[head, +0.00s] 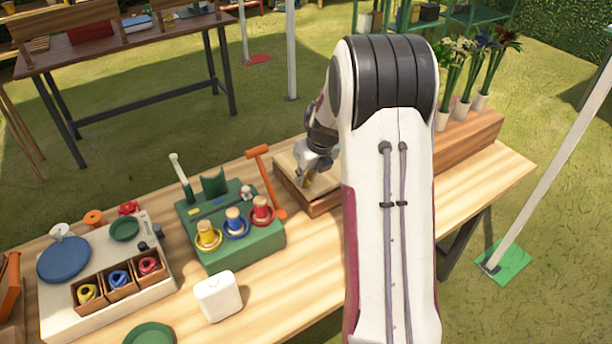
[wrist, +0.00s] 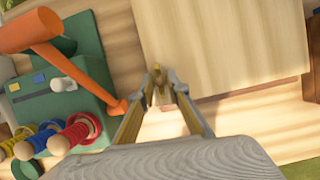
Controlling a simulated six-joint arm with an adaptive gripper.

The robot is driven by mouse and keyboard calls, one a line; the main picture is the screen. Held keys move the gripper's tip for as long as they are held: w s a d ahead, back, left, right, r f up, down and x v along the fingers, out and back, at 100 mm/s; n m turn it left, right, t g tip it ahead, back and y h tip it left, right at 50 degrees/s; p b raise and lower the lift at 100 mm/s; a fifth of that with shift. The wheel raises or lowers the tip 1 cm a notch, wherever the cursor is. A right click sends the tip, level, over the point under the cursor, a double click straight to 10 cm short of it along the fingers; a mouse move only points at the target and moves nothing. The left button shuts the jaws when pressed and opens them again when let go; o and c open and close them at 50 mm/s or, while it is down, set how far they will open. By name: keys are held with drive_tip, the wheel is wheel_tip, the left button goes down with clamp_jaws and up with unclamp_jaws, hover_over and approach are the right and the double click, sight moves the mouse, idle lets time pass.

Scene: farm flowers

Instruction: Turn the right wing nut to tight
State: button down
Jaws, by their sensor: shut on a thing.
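The wooden press (head: 288,183) lies at the middle back of the table, partly hidden by my arm. Its pale top board (wrist: 235,45) fills the upper right of the wrist view. My gripper (head: 308,184) is above the press's near side, pointing down. In the wrist view my gripper (wrist: 161,88) is shut on a small brass wing nut (wrist: 157,70) at the board's left edge. The fingers hide most of it, so its angle and tightness cannot be told. No second wing nut is visible.
A green stand (head: 250,243) with several ribbon spools is left of the press. An orange T-shaped tool (head: 265,178) leans between them, close to my fingers in the wrist view (wrist: 100,85). A planter (head: 470,140) with flower tubes stands at the right.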

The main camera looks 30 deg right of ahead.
drive_tip(key=shift+w+r, duration=0.15)
drive_tip(key=shift+r, duration=0.1)
drive_tip(key=c, duration=2.2)
unclamp_jaws()
drive_tip(key=shift+o, duration=1.4)
drive_tip(key=shift+f, duration=0.15)
drive_tip(key=v, duration=1.2)
drive_tip(key=shift+s, duration=0.2)
